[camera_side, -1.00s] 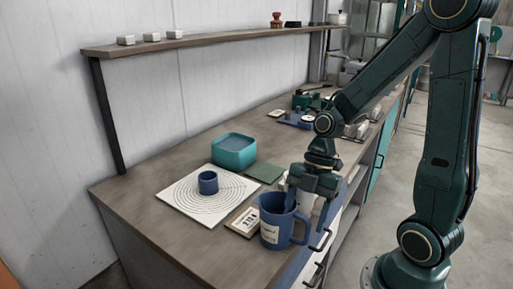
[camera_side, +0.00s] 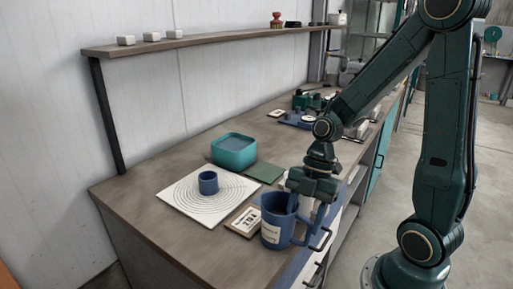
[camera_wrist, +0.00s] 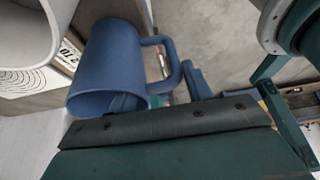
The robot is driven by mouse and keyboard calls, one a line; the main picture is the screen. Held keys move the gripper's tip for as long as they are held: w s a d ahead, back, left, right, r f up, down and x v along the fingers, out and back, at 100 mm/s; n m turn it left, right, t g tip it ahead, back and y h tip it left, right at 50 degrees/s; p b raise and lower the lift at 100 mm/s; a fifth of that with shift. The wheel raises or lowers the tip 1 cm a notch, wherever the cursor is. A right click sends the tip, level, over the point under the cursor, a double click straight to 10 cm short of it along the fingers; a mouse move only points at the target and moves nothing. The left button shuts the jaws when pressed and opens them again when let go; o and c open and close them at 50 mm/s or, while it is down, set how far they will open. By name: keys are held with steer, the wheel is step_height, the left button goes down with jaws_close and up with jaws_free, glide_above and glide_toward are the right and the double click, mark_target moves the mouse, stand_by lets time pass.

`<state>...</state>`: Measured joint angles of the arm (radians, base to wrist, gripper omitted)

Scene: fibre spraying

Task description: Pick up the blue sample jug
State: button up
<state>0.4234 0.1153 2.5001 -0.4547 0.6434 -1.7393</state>
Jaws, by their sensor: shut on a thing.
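The blue sample jug (camera_side: 272,222) stands upright near the front edge of the bench, with a pale label on its side and its handle to the right. My gripper (camera_side: 294,203) is over the jug's right rim, shut on it, with a finger reaching inside the mouth. In the wrist view the jug (camera_wrist: 112,65) shows its mouth toward my gripper (camera_wrist: 150,102) and its handle to the right. Where the fingers meet the jug is partly hidden there.
A white board with rings (camera_side: 182,199) holds a small blue cup (camera_side: 208,183). A teal tub (camera_side: 234,156), a green mat (camera_side: 263,172) and a number plate (camera_side: 243,221) lie close by. A wall shelf (camera_side: 215,40) runs above.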

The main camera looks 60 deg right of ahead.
steer(key=shift+r, duration=0.3)
stand_by(0.4)
steer(key=shift+r, duration=9.7)
